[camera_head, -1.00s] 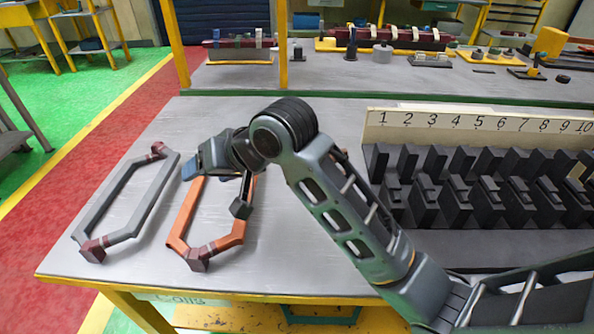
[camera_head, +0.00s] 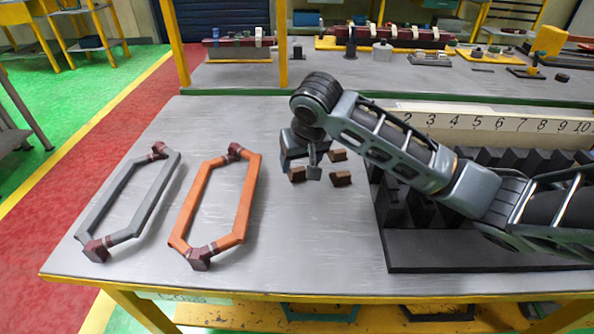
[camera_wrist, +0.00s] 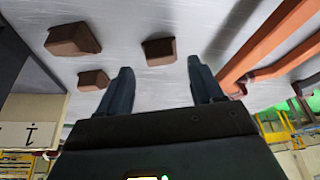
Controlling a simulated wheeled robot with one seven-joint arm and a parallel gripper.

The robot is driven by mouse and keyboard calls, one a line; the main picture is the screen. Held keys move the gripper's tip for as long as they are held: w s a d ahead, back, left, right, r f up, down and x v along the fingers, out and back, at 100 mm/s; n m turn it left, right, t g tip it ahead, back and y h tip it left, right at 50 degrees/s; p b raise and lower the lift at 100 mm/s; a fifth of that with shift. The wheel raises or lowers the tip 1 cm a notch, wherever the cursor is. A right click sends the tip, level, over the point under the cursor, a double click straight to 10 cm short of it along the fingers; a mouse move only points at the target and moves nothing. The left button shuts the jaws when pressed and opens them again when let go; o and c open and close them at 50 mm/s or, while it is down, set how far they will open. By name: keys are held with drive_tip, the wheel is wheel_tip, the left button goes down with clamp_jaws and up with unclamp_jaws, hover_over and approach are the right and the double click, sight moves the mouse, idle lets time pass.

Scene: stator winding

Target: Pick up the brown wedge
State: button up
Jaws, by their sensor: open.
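Three small brown wedges lie on the grey table between the orange coil and the numbered stator block. In the head view one brown wedge (camera_head: 297,174) is at the left, another (camera_head: 337,155) at the back right, and a third (camera_head: 341,178) at the front right. In the wrist view they also show as brown blocks: one at the left (camera_wrist: 72,40), one lower (camera_wrist: 93,80), one near the middle (camera_wrist: 159,51). My gripper (camera_head: 313,172) hangs just above the wedges; in the wrist view its fingers (camera_wrist: 163,80) are spread apart with nothing between them.
The orange coil (camera_head: 248,200) and the grey coil (camera_head: 103,205) lie on the table to the left. The black slotted stator block with its numbered board (camera_head: 490,122) stands to the right, under my arm. The table front between them is clear.

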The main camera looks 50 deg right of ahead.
sight(298, 169)
drive_tip(key=shift+x, duration=1.55)
drive_tip(key=c, duration=1.1)
drive_tip(key=shift+r, duration=0.1)
drive_tip(key=shift+c, duration=0.2)
